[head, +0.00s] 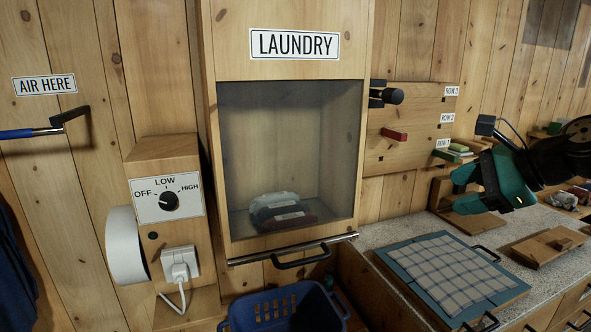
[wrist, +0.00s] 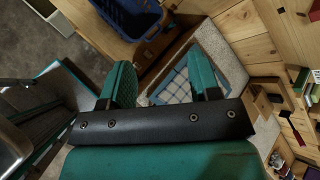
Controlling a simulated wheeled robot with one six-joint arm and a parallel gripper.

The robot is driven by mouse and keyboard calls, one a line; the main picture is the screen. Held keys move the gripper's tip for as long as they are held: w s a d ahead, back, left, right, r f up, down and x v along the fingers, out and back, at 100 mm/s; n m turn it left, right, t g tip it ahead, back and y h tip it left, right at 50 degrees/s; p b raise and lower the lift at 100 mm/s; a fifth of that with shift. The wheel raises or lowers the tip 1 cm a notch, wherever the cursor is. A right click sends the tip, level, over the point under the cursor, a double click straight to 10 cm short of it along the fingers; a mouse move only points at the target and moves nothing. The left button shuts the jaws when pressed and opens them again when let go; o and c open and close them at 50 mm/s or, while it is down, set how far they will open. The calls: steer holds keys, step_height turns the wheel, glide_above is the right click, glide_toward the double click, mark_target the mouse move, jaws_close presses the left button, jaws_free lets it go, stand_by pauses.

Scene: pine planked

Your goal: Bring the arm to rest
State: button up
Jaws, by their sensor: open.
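My gripper (head: 464,191) has teal fingers and hangs above the counter at the right of the head view. In the wrist view its two fingers (wrist: 160,82) stand well apart with nothing held between them. My dark arm reaches in from the right edge of the head view. The gripper appears to be clear of the counter and of the wall board behind it.
A blue tray with a checked cloth (head: 445,270) lies on the counter (head: 395,233). A wooden board with pegs (head: 410,125) is behind. A laundry cabinet (head: 290,150) holds folded cloths; a blue basket (head: 285,308) stands below. A dial box (head: 167,205) is left.

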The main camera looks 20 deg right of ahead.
steer(key=s+a+f+n+g+y+b, duration=0.1)
steer(key=s+a+f+n+g+b, duration=0.2)
steer(key=a+n, duration=0.55)
steer(key=s+a+f+n+g+b, duration=0.1)
steer(key=a+f+n+g+b, duration=0.15)
steer(key=a+f+n, duration=0.55)
steer(key=s+a+f+n+g+h+b, duration=0.2)
steer(key=s+a+f+n+g, duration=0.1)
steer(key=s+a+n, duration=0.7)
steer(key=s+n, duration=0.1)
steer(key=n, duration=0.2)
steer(key=shift+g, duration=0.35)
